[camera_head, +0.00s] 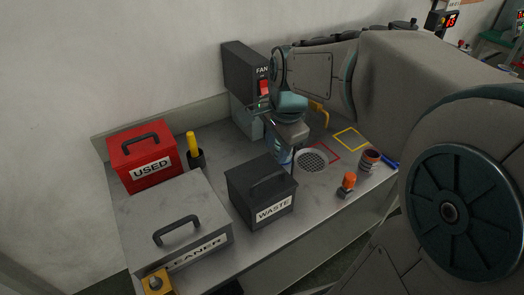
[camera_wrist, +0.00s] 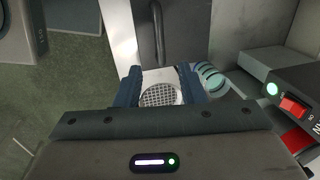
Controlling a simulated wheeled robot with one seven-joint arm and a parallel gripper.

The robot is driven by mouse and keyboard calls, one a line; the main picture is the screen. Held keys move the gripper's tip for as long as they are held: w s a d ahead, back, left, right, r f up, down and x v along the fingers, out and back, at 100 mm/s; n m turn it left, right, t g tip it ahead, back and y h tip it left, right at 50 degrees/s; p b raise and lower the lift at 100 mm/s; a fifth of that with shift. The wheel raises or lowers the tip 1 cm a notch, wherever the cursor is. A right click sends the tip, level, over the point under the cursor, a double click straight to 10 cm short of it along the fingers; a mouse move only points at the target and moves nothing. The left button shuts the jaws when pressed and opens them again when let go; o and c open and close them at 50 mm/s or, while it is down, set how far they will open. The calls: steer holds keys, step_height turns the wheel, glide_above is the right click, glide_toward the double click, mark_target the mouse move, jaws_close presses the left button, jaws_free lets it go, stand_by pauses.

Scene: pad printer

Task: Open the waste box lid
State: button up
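The dark grey waste box (camera_head: 247,211) stands on the bench with its WASTE label facing front. Its lid (camera_head: 252,174) is down, and a dark bar handle (camera_head: 268,180) runs across the top. In the wrist view, the lid (camera_wrist: 186,32) and its handle (camera_wrist: 157,30) show at the top edge, beyond my fingertips. My gripper (camera_head: 284,160) points down behind and to the right of the box. In the wrist view, my gripper (camera_wrist: 160,76) has its two fingers apart with nothing held between them. The round grate (camera_wrist: 160,95) shows through the gap.
The grey cleaner box (camera_head: 190,210) and red used box (camera_head: 140,170) stand left. A pale teal round object (camera_wrist: 212,78) sits beside my right finger. An orange-topped item (camera_head: 348,181) and a cup stand right.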

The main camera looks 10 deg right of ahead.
mark_target(269, 175)
steer(key=f, duration=0.3)
steer(key=w+f, duration=0.1)
steer(key=f, duration=0.3)
steer(key=w+f, duration=0.1)
steer(key=f, duration=0.2)
steer(key=shift+a+f, duration=0.25)
steer(key=shift+a, duration=0.05)
jaws_close()
